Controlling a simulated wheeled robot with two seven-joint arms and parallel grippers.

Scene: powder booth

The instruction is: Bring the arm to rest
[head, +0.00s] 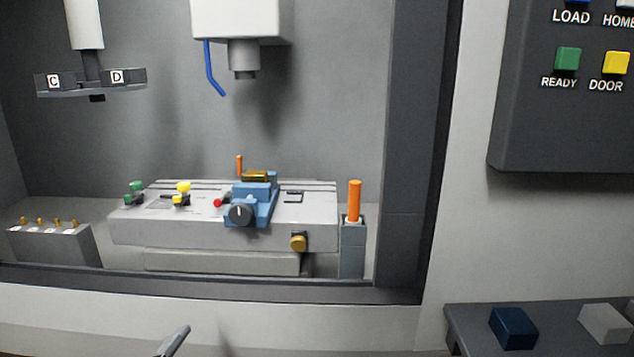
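A grey tip (174,342), likely a finger of my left gripper, shows at the bottom edge, left of the middle. The rest of that gripper is cut off below the picture, so I cannot tell whether it is open or shut or whether it holds anything. It is in front of the light front wall of the booth, below the opening. My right gripper is not in view.
Inside the booth, a grey machine table (180,231) carries a blue vise (255,202) and small coloured knobs. A spindle head (240,20) hangs above. A dark frame (420,150) edges the opening. A control panel (560,130) and shelf (465,322) with blocks are at right.

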